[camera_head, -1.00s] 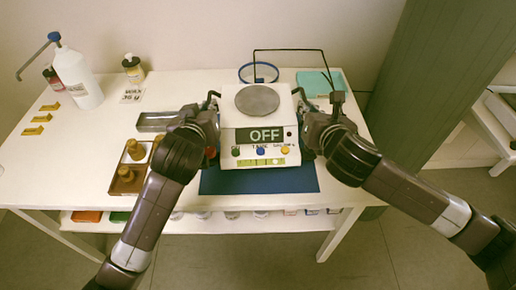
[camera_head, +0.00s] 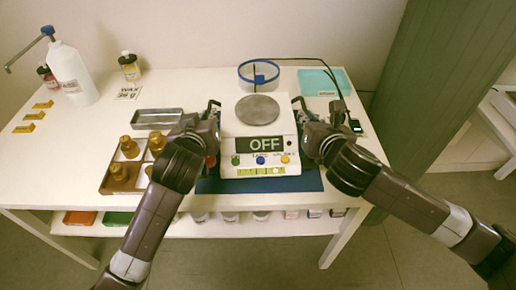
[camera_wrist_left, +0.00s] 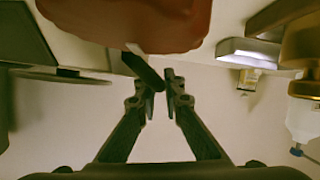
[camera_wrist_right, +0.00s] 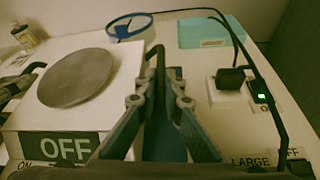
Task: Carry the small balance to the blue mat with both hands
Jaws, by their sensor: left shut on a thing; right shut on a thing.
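The small balance (camera_head: 233,124) is white, with a round grey pan (camera_head: 258,108) and a display reading OFF. It looks level between my grippers, over the blue mat (camera_head: 311,182), whose front strip and right side show. I cannot tell whether it touches the mat. My left gripper (camera_head: 212,110) is shut on the balance's left handle, a dark bar in the left wrist view (camera_wrist_left: 143,68). My right gripper (camera_head: 302,112) is shut on the right handle, a black bar in the right wrist view (camera_wrist_right: 155,62).
A blue-rimmed dish (camera_head: 259,78) and teal pad (camera_head: 318,83) lie behind. A black cable runs to a plug (camera_wrist_right: 230,78) and green-lit switch (camera_wrist_right: 262,92) at right. A white bottle (camera_head: 72,75) stands far left.

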